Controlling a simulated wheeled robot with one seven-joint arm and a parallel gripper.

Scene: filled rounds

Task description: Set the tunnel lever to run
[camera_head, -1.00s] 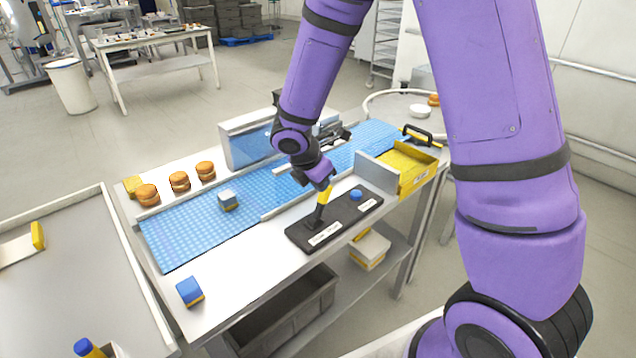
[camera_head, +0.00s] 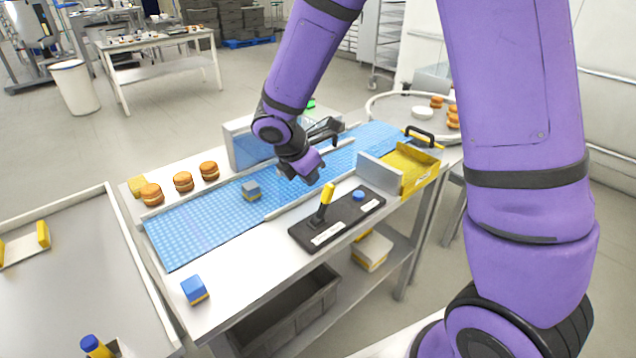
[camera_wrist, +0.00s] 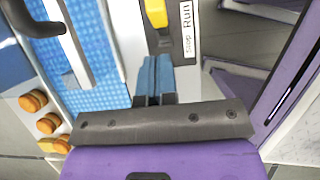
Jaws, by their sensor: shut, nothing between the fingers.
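The lever has a yellow grip (camera_head: 327,194) on a dark stem and rises from the left part of a black base plate (camera_head: 337,222). It leans to the right. In the wrist view the yellow grip (camera_wrist: 155,13) stands beside a white label (camera_wrist: 187,32) reading "stop" and "Run", nearer the "Run" end. My gripper (camera_head: 311,181) is shut and empty, above and slightly left of the grip and apart from it. Its closed blue fingers (camera_wrist: 153,78) show in the wrist view. The tunnel (camera_head: 245,143) stands over the blue belt, partly hidden by my arm.
A blue button (camera_head: 358,195) sits on the plate's right part. A yellow tray (camera_head: 416,171) and a blue block (camera_head: 194,289) are on the bench.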

